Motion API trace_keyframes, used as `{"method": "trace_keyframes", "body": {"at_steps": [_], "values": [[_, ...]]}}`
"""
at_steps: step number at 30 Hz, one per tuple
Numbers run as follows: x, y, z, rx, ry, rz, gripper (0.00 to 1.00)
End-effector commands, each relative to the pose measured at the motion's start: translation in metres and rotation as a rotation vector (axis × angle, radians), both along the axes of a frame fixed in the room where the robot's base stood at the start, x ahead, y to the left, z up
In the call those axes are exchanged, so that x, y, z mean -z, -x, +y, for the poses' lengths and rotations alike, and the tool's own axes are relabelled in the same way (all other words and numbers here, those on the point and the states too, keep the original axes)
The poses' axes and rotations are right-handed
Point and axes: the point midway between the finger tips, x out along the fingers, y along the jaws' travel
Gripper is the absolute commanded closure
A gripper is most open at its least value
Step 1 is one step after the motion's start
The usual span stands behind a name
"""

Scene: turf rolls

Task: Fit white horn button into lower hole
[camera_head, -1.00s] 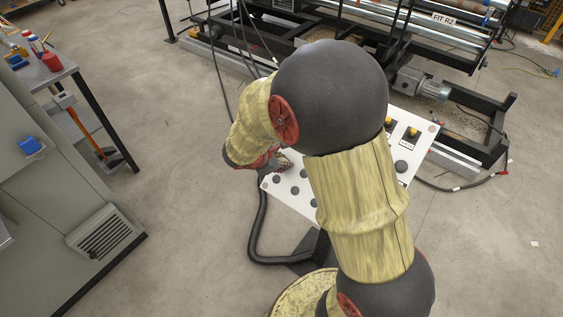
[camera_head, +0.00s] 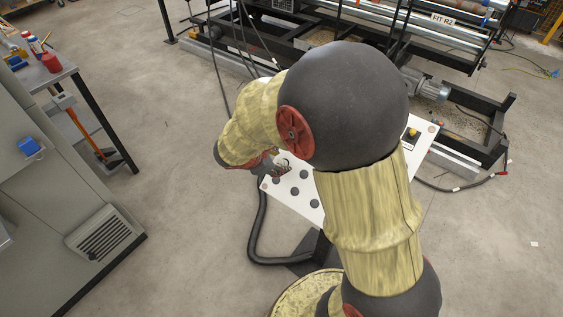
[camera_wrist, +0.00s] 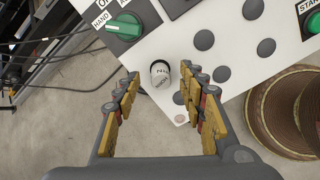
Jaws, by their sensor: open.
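The white horn button (camera_wrist: 160,73) shows in the wrist view as a small pale cylinder with lettering on it, near the edge of the white control panel (camera_wrist: 188,53). I cannot tell whether it is seated in a hole or only stands there. My gripper (camera_wrist: 163,85) is open, with one finger on each side of the button and gaps to both. Several dark grey round spots (camera_wrist: 204,40) mark the panel; I cannot tell which is the lower hole. In the head view my gripper (camera_head: 279,168) is over the panel's left end, and the button cannot be made out.
A green selector knob (camera_wrist: 125,26) marked HAND and a green START button (camera_wrist: 313,22) are on the panel. A thick black hose (camera_head: 260,225) runs down beside it. A machine frame (camera_head: 465,120) stands behind. A grey cabinet (camera_head: 60,225) and bench (camera_head: 45,70) are at left, with open floor between.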

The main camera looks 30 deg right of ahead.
Motion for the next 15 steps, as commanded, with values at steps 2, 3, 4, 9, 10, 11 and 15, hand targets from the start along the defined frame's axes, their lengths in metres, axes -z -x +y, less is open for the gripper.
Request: {"method": "trace_keyframes", "body": {"at_steps": [2,3,4,9,10,11,15], "values": [[-0.014,0.003,0.012,-0.003,0.001,-0.004,0.59],[-0.021,0.005,0.017,-0.003,0.001,-0.004,0.59],[-0.026,0.006,0.021,-0.003,-0.001,-0.003,0.59],[-0.049,0.013,0.039,-0.003,0.0,-0.002,0.59],[-0.052,0.014,0.041,-0.002,0.0,-0.002,0.59],[-0.055,0.015,0.044,-0.002,0.001,-0.002,0.59],[-0.064,0.018,0.051,-0.001,0.001,0.0,0.59]]}}
